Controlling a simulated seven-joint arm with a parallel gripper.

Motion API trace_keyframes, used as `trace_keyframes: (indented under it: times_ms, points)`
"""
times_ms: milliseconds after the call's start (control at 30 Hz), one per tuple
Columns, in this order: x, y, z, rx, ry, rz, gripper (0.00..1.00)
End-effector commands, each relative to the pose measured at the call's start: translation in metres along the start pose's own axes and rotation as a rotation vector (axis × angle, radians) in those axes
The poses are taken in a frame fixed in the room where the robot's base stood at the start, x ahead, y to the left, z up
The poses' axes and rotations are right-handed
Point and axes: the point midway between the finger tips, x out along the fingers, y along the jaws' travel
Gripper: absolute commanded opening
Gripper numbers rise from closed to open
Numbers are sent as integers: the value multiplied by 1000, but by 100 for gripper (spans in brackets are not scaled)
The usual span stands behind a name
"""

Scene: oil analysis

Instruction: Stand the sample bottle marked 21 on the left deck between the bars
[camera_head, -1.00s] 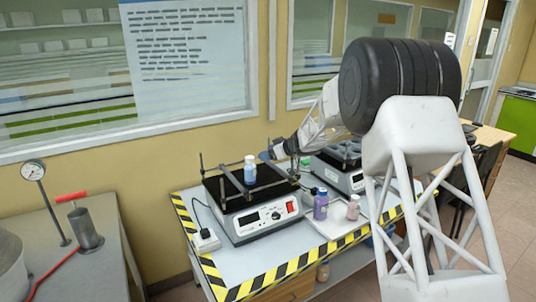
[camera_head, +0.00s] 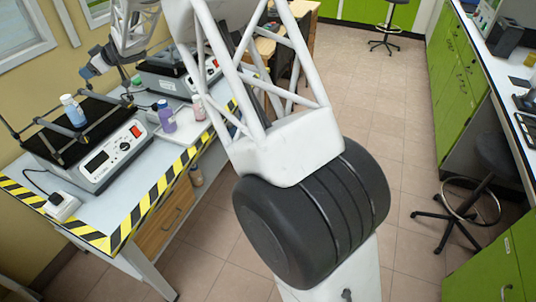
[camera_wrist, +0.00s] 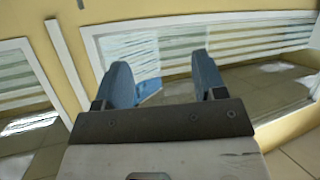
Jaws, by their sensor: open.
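A light blue bottle with a white cap (camera_head: 73,111) stands on the black left deck (camera_head: 98,103) of the nearer shaker, among its bars. A purple bottle (camera_head: 167,117) and a pink bottle with a white cap (camera_head: 198,108) stand on a pale tray to the right of that shaker. No number is legible on any bottle. My gripper (camera_head: 88,70) is beyond and above the blue bottle, apart from it.
A second shaker (camera_head: 175,80) stands behind the first, and a green cap (camera_head: 136,80) shows near it. A white plug box (camera_head: 62,205) with a cable sits near the table's striped edge (camera_head: 150,197). My arm covers part of the table's right side.

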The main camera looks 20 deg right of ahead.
Motion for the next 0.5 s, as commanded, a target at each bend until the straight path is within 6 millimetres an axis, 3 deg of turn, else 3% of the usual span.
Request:
trace_keyframes:
  times_ms: [200,500]
  points:
    - [-71,13,-23,16,1,202,64]
    - [-172,17,-32,67,-45,462,64]
